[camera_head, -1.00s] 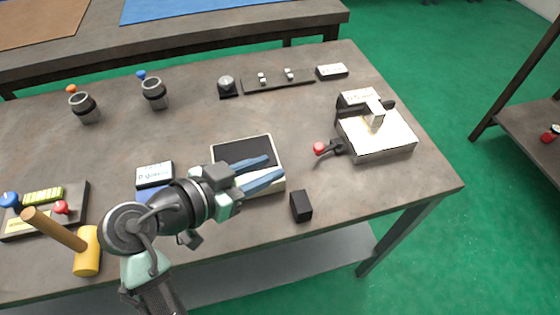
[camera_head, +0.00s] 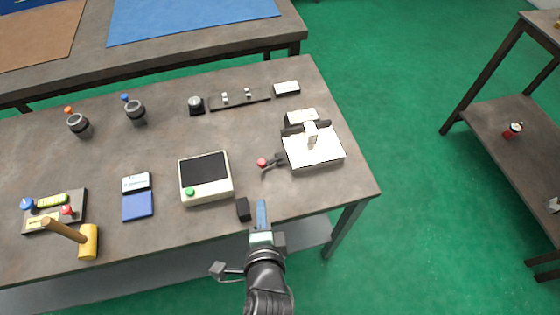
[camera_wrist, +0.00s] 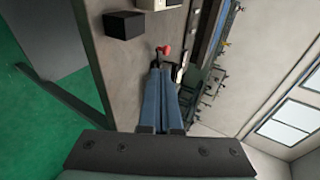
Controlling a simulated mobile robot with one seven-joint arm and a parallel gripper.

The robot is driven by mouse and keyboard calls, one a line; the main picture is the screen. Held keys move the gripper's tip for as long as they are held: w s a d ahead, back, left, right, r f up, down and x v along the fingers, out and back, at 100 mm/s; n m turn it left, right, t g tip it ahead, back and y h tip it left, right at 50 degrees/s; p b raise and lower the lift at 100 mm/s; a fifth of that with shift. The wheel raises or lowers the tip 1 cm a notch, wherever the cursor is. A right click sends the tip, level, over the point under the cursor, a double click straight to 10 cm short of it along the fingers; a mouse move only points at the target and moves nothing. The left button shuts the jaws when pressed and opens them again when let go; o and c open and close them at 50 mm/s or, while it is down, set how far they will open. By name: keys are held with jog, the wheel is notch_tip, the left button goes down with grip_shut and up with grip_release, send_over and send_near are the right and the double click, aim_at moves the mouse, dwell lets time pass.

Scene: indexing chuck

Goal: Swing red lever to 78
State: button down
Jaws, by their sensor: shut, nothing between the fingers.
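The red-knobbed lever (camera_head: 262,162) sticks out to the left of a white box-like device (camera_head: 314,152) at the right end of the table. The lever's arm is dark. A light upright piece and a dark part sit on top of the device. No scale numbers can be read. My gripper (camera_head: 261,203) is shut and empty at the table's front edge, pointing toward the lever and apart from it. In the wrist view the blue fingers (camera_wrist: 158,70) lie together, and the red knob (camera_wrist: 165,49) shows just beyond their tips.
A small black block (camera_head: 243,209) stands just left of my fingers; it also shows in the wrist view (camera_wrist: 125,25). A cream box with a dark screen and green button (camera_head: 205,178) is farther left. A yellow mallet (camera_head: 88,242) and a lever panel (camera_head: 40,222) lie at far left.

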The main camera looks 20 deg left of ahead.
send_near(261, 166)
jog(key=shift+m, duration=0.4)
jog(key=x, duration=0.6)
jog(key=shift+w+f, duration=0.2)
jog(key=shift+a, duration=0.1)
